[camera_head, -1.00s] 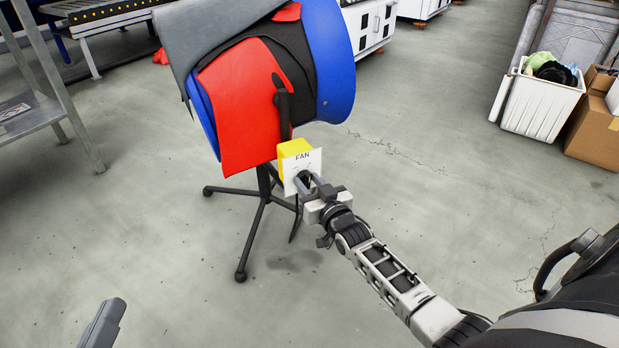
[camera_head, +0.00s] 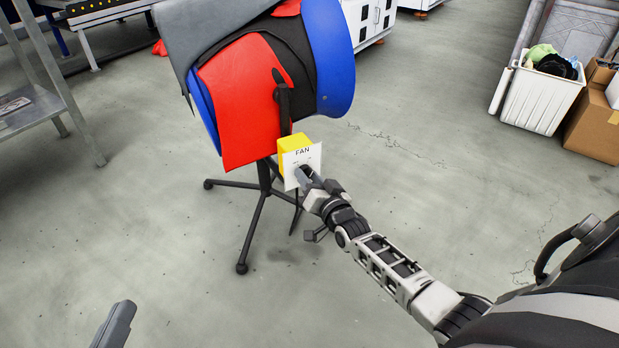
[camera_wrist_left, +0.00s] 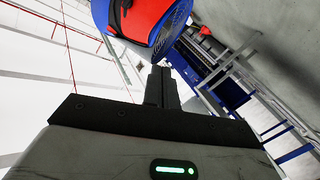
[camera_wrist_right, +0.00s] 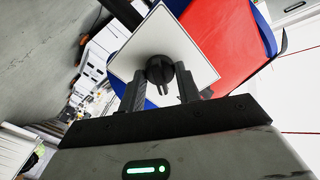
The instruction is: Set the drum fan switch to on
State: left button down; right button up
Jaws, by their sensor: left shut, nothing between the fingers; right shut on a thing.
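The drum fan (camera_head: 335,60), blue with red panels, stands on a black tripod stand. Its switch box (camera_head: 292,144) is yellow with a white front plate marked FAN. A black rotary knob (camera_wrist_right: 160,70) sits in the middle of the plate in the right wrist view. My right gripper (camera_head: 308,176) is shut on this knob, one finger on each side. The knob's marked position is too small to read. My left gripper (camera_wrist_left: 160,78) is shut and empty. It also shows at the bottom left of the head view (camera_head: 121,312), away from the switch.
A grey metal rack (camera_head: 40,105) stands at the left. A white bin (camera_head: 537,100) and cardboard boxes (camera_head: 595,125) stand at the far right. A conveyor (camera_head: 100,14) and white cabinets (camera_head: 372,20) are at the back. The floor around the fan stand is clear.

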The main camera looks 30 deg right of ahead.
jog(key=o, duration=1)
jog(key=shift+c, duration=0.2)
jog(key=shift+s, duration=0.15)
pick_arm(q)
jog(key=m+y+p, duration=0.1)
jog(key=p, duration=0.1)
jog(key=a+f+m+g+y+p, duration=0.1)
jog(key=p, duration=0.2)
jog(key=shift+s+a+f+p, duration=0.25)
jog(key=shift+f+p, duration=0.05)
jog(key=shift+p, duration=0.05)
pick_arm(e)
jog(key=s+a, duration=0.1)
jog(key=s, duration=1.4)
jog(key=shift+s+a, duration=0.25)
jog(key=shift+s, duration=0.05)
